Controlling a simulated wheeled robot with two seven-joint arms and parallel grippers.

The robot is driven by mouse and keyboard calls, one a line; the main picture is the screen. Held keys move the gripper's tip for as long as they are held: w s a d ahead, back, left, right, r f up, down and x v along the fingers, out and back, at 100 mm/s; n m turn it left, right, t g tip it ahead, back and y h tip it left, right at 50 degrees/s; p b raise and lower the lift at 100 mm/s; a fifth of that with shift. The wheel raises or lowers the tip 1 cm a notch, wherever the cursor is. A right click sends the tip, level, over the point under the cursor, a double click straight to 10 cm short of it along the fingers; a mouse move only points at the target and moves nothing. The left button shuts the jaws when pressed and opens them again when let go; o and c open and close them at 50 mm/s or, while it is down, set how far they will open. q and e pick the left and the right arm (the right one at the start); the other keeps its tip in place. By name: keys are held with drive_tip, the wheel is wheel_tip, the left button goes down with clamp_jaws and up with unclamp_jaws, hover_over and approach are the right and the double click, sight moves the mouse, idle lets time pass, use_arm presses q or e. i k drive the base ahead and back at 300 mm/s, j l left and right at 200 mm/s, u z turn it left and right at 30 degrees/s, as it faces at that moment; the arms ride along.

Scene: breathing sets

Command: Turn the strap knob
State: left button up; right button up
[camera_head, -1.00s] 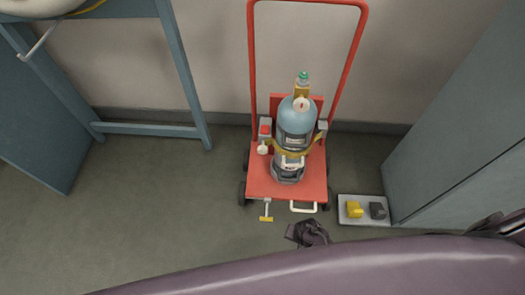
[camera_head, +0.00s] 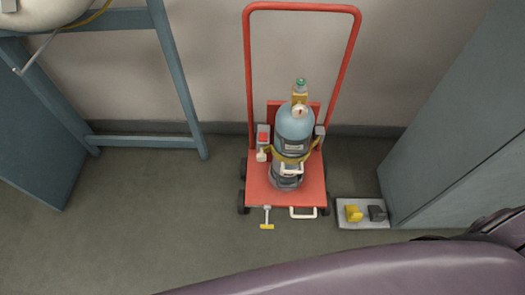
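A blue-grey gas cylinder (camera_head: 294,124) stands upright on a red cart (camera_head: 257,186). A yellow strap (camera_head: 287,158) runs around its lower half. At the strap's left end is a grey block with a red face (camera_head: 263,137), and a small pale knob (camera_head: 262,156) sits just below it. I take this as the strap knob; its turn position is too small to tell. Neither gripper shows in the head view. Purple parts of my own body cross the bottom and the right edge.
A grey tray (camera_head: 345,221) with a yellow piece (camera_head: 354,213) and a dark piece (camera_head: 377,213) lies right of the cart. A blue-grey cabinet (camera_head: 460,135) stands at right. A blue frame (camera_head: 180,80) stands at left. Floor left of the cart is clear.

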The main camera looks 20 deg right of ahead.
sight(261, 158)
drive_tip(key=k+j, duration=0.25)
drive_tip(key=j, duration=0.2)
drive_tip(key=k+j, duration=0.2)
drive_tip(key=j, duration=0.2)
drive_tip(key=k+j, duration=0.25)
drive_tip(key=j, duration=0.2)
drive_tip(key=k+j+z, duration=0.1)
drive_tip(key=j, duration=0.3)
drive_tip(key=k, duration=0.1)
